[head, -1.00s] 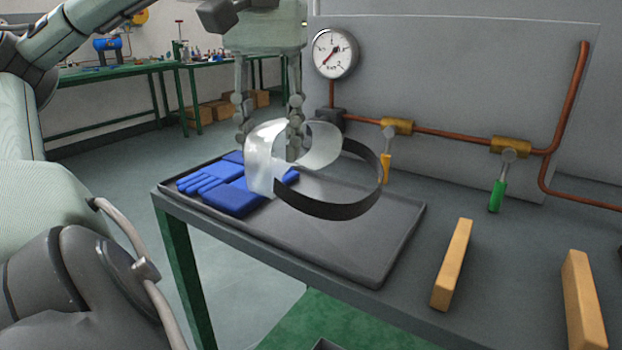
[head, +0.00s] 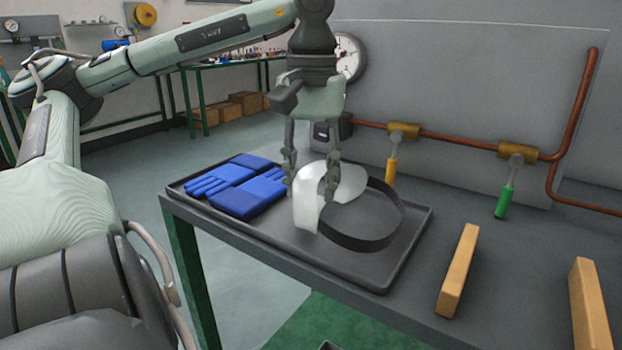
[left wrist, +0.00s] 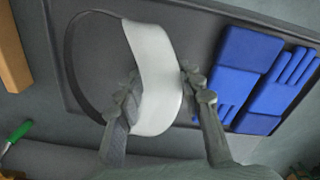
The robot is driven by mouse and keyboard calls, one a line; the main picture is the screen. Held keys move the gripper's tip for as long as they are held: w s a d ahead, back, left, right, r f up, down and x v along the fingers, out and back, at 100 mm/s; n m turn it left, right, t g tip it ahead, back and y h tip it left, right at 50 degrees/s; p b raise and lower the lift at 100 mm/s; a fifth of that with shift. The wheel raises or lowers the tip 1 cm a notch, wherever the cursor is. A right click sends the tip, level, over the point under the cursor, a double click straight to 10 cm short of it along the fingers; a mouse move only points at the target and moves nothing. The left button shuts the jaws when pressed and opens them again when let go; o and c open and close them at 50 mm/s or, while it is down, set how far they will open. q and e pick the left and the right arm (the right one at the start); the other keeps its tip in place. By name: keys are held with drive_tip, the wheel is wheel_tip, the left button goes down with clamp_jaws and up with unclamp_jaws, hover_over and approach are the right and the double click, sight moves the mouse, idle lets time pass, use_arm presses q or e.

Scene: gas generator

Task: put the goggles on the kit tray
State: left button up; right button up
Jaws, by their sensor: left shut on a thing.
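The goggles, with a clear whitish lens (head: 308,200) and a black strap (head: 362,240), are over the middle of the dark kit tray (head: 330,268). My left gripper (head: 312,178) points down with its fingers at the lens and is shut on the goggles. In the left wrist view the lens (left wrist: 155,80) passes between the two fingertips (left wrist: 160,95). The strap loops over the tray, low and close to its surface; I cannot tell whether it touches. My right gripper is not in view.
Blue gloves (head: 240,185) lie on the tray's left part. Two wooden blocks (head: 458,270) stand on the bench to the right. Behind are a copper pipe (head: 450,139) with yellow (head: 390,172) and green (head: 503,200) handled valves and a gauge (head: 347,57).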

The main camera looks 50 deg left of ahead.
use_arm(q)
drive_tip(key=shift+f, duration=0.2)
drive_tip(key=o, duration=1.2)
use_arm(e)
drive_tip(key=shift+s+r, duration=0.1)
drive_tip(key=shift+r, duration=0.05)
use_arm(q)
drive_tip(key=shift+r, duration=0.1)
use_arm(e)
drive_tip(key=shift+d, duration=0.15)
use_arm(q)
drive_tip(key=shift+r, duration=0.25)
wheel_tip(320, 180, up, 12)
drive_tip(key=shift+f+p, duration=0.1)
drive_tip(key=shift+p, duration=0.6)
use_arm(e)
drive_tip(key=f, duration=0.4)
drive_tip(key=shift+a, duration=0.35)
